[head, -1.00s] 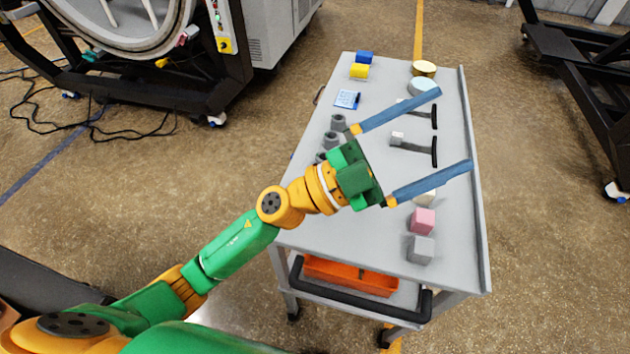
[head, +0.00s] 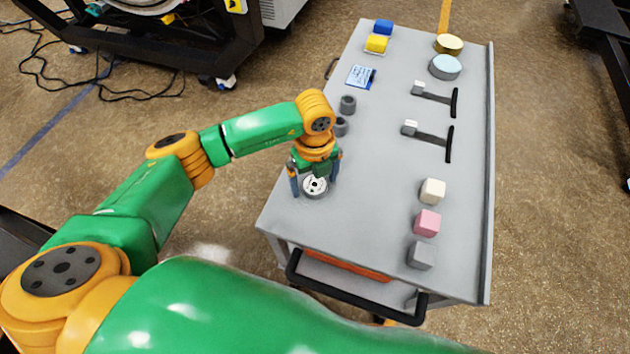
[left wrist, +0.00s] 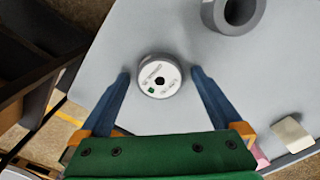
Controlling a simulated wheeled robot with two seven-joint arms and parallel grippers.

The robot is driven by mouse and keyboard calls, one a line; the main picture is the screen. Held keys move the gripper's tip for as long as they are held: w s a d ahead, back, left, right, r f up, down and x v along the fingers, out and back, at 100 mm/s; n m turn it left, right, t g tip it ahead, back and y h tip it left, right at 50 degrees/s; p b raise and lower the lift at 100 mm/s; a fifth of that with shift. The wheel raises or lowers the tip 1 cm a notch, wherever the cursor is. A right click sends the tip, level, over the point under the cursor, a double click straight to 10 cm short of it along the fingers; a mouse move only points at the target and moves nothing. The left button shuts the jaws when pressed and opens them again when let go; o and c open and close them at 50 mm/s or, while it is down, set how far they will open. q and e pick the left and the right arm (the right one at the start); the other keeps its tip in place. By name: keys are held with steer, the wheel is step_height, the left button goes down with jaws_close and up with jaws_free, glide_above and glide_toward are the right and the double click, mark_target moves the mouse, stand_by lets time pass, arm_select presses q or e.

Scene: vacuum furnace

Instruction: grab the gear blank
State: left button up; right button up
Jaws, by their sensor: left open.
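The gear blank, which I take to be the round grey disc (head: 317,188) with a pale printed face and a dark centre hole, lies flat near the left edge of the cart top. My left gripper (head: 314,181) points down over it, open, with one blue finger on each side. In the left wrist view the disc (left wrist: 160,78) sits between the spread fingertips of the gripper (left wrist: 160,74), with a gap visible on both sides. My right gripper is not in view.
Two dark grey hollow cylinders (head: 347,104) (head: 341,126) stand just behind the gripper; one ring (left wrist: 233,12) shows in the left wrist view. White, pink (head: 427,223) and grey blocks line the right side. The middle of the cart top (head: 375,200) is clear.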

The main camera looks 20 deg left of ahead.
arm_select(q)
steer(key=shift+r, duration=0.1)
jaws_close()
